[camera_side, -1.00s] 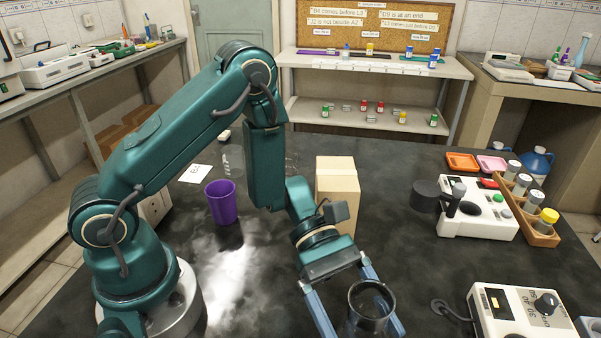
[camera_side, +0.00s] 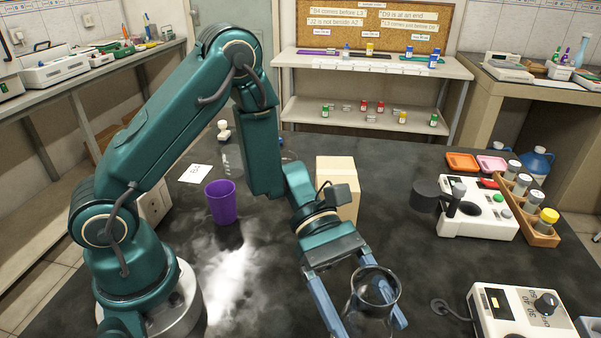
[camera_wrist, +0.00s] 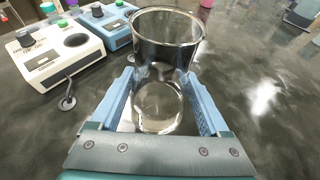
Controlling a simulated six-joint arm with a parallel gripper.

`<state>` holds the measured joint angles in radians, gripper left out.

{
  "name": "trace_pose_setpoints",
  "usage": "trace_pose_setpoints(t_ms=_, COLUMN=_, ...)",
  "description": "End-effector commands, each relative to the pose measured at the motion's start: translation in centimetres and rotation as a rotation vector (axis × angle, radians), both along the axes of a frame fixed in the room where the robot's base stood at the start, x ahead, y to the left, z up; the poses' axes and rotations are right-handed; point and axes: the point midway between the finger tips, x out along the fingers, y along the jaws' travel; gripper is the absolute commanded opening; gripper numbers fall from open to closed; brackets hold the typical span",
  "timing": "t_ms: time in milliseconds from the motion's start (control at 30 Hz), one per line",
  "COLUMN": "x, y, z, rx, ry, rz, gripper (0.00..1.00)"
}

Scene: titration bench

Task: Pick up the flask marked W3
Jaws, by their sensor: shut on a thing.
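A clear glass flask (camera_side: 372,300) with a wide round mouth is between the fingers of my gripper (camera_side: 366,312), at the bottom of the side view. In the wrist view the flask (camera_wrist: 165,50) stands between the two blue fingers of my gripper (camera_wrist: 160,95), which are shut on it. It looks about upright. No W3 mark can be read on it in either view. Its lower part is cut off by the side view's bottom edge, so its height above the bench cannot be told there.
A white device with a dial (camera_side: 520,310) is at right. A white device with a dark well (camera_side: 470,210) and a wooden vial rack (camera_side: 540,235) are farther back. A cardboard box (camera_side: 338,175) stands behind my gripper. A purple cup (camera_side: 221,203) is at left.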

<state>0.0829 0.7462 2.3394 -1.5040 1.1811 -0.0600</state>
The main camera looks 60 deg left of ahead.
Motion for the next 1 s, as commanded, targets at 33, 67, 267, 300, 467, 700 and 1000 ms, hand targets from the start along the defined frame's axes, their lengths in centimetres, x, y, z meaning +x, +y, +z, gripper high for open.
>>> trace_pose_setpoints(t_ms=33, x=0.0, y=0.0, z=0.7, rx=-0.002, ry=-0.004, rz=0.000, gripper=0.06)
trace_pose_setpoints(t_ms=67, x=0.0, y=0.0, z=1.0, rx=-0.002, ry=-0.005, rz=-0.001, gripper=0.06)
trace_pose_setpoints(t_ms=267, x=0.6, y=1.7, z=2.6, rx=-0.004, ry=-0.004, rz=0.006, gripper=0.06)
trace_pose_setpoints(t_ms=300, x=0.7, y=2.2, z=2.9, rx=-0.002, ry=-0.004, rz=0.006, gripper=0.06)
trace_pose_setpoints(t_ms=467, x=1.2, y=4.0, z=4.0, rx=-0.003, ry=-0.006, rz=0.006, gripper=0.06)
trace_pose_setpoints(t_ms=700, x=1.7, y=6.6, z=5.5, rx=0.000, ry=-0.004, rz=0.004, gripper=0.06)
trace_pose_setpoints(t_ms=1000, x=2.3, y=9.1, z=7.1, rx=0.000, ry=-0.003, rz=0.003, gripper=0.06)
